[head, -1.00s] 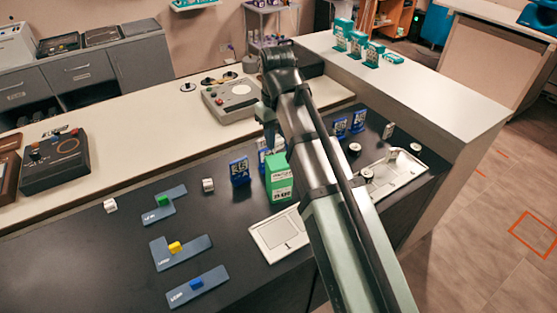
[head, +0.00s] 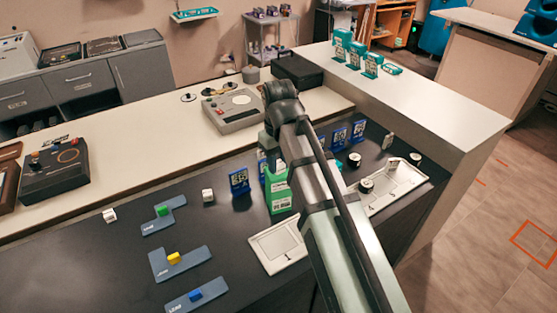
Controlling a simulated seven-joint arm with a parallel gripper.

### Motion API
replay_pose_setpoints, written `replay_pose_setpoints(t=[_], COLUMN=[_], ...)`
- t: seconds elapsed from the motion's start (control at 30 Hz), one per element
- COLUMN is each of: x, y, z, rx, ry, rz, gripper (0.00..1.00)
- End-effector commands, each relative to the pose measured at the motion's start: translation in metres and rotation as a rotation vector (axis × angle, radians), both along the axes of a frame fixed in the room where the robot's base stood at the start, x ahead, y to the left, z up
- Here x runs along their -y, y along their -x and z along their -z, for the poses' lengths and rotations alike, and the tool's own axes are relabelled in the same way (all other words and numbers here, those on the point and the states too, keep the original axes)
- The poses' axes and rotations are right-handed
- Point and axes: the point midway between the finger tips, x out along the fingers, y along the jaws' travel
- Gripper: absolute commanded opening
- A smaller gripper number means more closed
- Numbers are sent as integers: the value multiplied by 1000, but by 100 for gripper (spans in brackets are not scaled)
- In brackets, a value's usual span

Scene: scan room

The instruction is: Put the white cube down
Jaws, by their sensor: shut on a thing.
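A white cube (head: 208,195) sits on the dark counter (head: 100,262), left of the blue cards. Another white cube (head: 109,215) sits farther left on the same counter. I cannot tell which one the task means. My arm reaches up from the lower right and bends down at its far end, behind the green box (head: 279,190). My gripper's fingers are hidden there by the arm and the box, so anything between them is hidden too.
Blue angled plates carry a green block (head: 162,210), a yellow block (head: 174,258) and a blue block (head: 195,295). Blue cards (head: 239,181) stand upright. A flat white panel (head: 277,247) and a white tray (head: 405,182) flank my arm. The counter's left part has free room.

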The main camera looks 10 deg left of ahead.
Motion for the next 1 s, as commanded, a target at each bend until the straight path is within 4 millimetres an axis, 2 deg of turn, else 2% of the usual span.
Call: replay_pose_setpoints(t=[0.07, 0.1, 0.33, 0.73, 1.0], x=[0, 0, 0, 0, -1], y=[0, 0, 0, 0, -1], z=[2, 2, 2, -4, -29], rx=[0, 0, 0, 1, 2], ry=[0, 0, 0, -1, -1], rz=[0, 0, 0, 0, 0], gripper=[2, 34, 56, 56, 56])
